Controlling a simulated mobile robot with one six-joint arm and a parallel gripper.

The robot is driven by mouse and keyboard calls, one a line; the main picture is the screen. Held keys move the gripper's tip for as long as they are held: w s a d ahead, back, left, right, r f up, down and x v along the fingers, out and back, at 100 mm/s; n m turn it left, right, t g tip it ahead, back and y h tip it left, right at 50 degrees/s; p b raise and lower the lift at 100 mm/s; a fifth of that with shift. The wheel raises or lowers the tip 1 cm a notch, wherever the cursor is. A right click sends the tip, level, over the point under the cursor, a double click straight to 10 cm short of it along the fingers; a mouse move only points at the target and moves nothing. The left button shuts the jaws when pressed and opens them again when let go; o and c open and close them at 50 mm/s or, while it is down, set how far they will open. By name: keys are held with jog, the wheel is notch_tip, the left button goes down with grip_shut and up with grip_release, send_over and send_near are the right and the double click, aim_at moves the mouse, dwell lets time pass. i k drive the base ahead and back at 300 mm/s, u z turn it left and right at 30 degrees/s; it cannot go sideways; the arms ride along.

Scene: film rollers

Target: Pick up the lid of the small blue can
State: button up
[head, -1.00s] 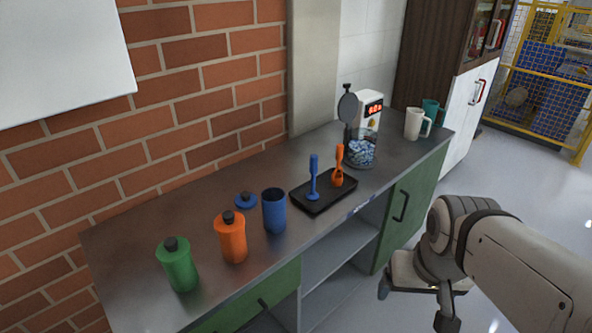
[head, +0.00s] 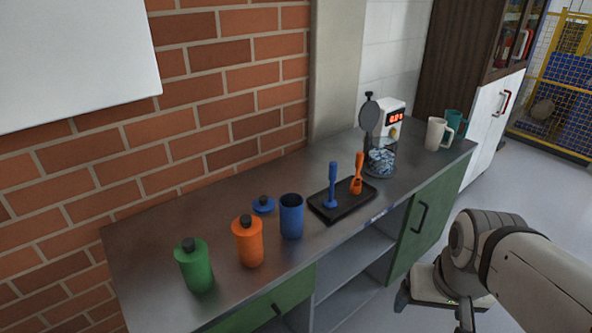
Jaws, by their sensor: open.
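The small blue can (head: 291,219) stands upright and open-topped on the grey counter. Its blue lid (head: 263,205), with a dark knob on top, lies on the counter just behind and left of the can. My gripper (head: 434,312) is at the lower right, in front of the counter and well apart from the can and lid. It is open, and nothing shows between its fingers. The lower part of the gripper is cut off by the picture's bottom edge.
An orange can (head: 248,243) and a green can (head: 195,267), both lidded, stand left of the blue can. A black tray (head: 324,212) holds a blue and an orange utensil.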

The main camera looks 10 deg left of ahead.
aim_at(264, 205)
jog(key=z, duration=0.05)
jog(key=k, duration=0.6)
jog(key=u, duration=0.7)
jog(key=i, duration=1.3)
jog(key=u, duration=0.25)
